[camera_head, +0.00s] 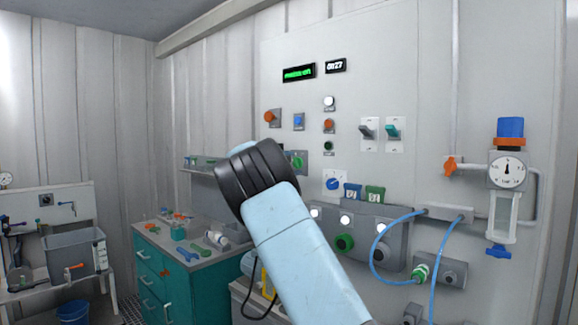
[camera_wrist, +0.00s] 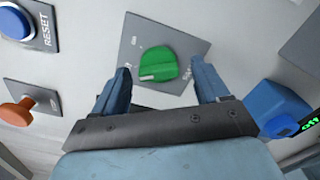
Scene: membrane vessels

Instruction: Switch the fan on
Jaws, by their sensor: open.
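A green rotary knob (camera_wrist: 157,65) with a white pointer mark sits on a grey plate (camera_wrist: 140,35) in the wrist view. The plate's lettering is partly covered and I cannot read it surely. My gripper (camera_wrist: 160,80) is open, with one blue finger on each side of the knob. No contact with it shows. In the head view the green knob (camera_head: 298,161) is partly hidden behind my dark wrist. My fingers are hidden there. No control in view is clearly labelled as the fan's.

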